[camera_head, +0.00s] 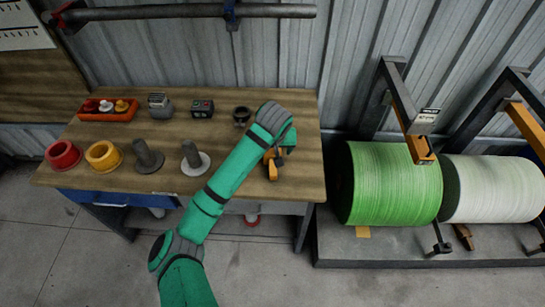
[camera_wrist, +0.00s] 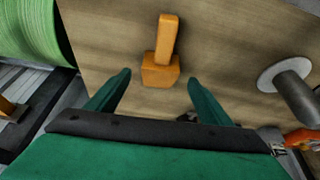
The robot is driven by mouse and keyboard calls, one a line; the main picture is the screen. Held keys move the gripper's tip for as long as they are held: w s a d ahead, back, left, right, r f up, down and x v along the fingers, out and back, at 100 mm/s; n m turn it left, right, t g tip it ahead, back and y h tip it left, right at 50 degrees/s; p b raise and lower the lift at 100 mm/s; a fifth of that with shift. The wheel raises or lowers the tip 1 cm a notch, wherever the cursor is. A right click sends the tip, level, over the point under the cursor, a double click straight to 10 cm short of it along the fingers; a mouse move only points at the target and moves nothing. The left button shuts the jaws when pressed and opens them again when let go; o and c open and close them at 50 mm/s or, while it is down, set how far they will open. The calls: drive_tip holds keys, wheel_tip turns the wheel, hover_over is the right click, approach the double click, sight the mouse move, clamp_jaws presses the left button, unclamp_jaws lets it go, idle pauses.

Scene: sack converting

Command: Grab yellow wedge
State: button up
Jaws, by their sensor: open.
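A yellow-orange wedge (camera_wrist: 161,68) with a blocky end and a narrower bar lies on the wooden table (camera_wrist: 225,40). In the wrist view it is just ahead of my gripper (camera_wrist: 158,85), in line with the gap between the two green fingers. The fingers are apart and nothing is between them; no contact with the wedge shows. In the head view the wedge (camera_head: 271,164) shows at the table's right side, partly hidden by my arm and gripper (camera_head: 279,151).
On the table are a red tray (camera_head: 108,115), a red ring (camera_head: 63,155), a yellow ring (camera_head: 103,156), two grey posts on round bases (camera_head: 193,160), small devices (camera_head: 202,109) and a dark ring (camera_head: 241,115).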

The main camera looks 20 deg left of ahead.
sight(273, 154)
drive_tip(key=x, duration=0.4)
drive_tip(key=shift+s+a+f, duration=0.1)
drive_tip(key=shift+f, duration=0.1)
drive_tip(key=shift+w+f, duration=0.3)
drive_tip(key=shift+f, duration=0.1)
drive_tip(key=shift+s+a, duration=0.1)
drive_tip(key=shift+s, duration=0.05)
drive_tip(key=c, duration=1.3)
drive_tip(key=shift+d, duration=0.25)
